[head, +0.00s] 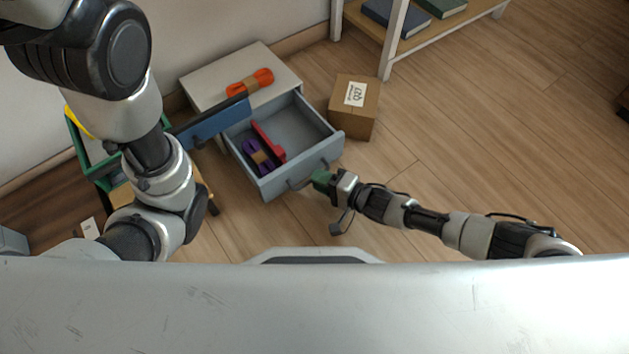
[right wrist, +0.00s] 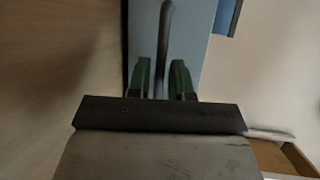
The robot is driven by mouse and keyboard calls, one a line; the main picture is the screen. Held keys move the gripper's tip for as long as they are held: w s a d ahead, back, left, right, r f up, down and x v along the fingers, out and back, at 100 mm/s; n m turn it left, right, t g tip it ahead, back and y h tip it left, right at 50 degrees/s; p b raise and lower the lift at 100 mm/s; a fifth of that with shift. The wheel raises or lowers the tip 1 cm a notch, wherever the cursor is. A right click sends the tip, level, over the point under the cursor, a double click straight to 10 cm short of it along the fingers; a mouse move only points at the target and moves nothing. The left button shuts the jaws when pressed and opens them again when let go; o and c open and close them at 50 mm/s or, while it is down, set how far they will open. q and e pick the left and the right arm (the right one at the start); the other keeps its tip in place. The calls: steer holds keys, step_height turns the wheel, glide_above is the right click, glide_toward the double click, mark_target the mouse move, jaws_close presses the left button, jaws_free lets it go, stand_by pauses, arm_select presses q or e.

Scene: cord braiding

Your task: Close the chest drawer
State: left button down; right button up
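The chest (head: 212,84) has a pale top and stands against the wall. Its grey-blue drawer (head: 330,143) is pulled well out, with a purple cord bundle (head: 249,150) and a red object (head: 264,137) inside. A bar handle (head: 296,184) is on the drawer front. My right gripper (head: 320,180) is at this handle. In the right wrist view, the handle (right wrist: 164,45) runs between the two green fingers (right wrist: 160,80), which stand apart with small gaps visible beside the bar. My left arm is at the left; its gripper is not visible.
An orange cord bundle (head: 250,82) lies on the chest top. A cardboard box (head: 347,118) stands right of the drawer. A blue panel (head: 213,124) with a dark edge and a green-rimmed container (head: 95,172) are at the left. A shelf (head: 391,50) stands behind; floor at right is clear.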

steer(key=shift+b+x, duration=0.3)
steer(key=shift+x, duration=0.65)
steer(key=shift+c, duration=0.2)
jaws_close()
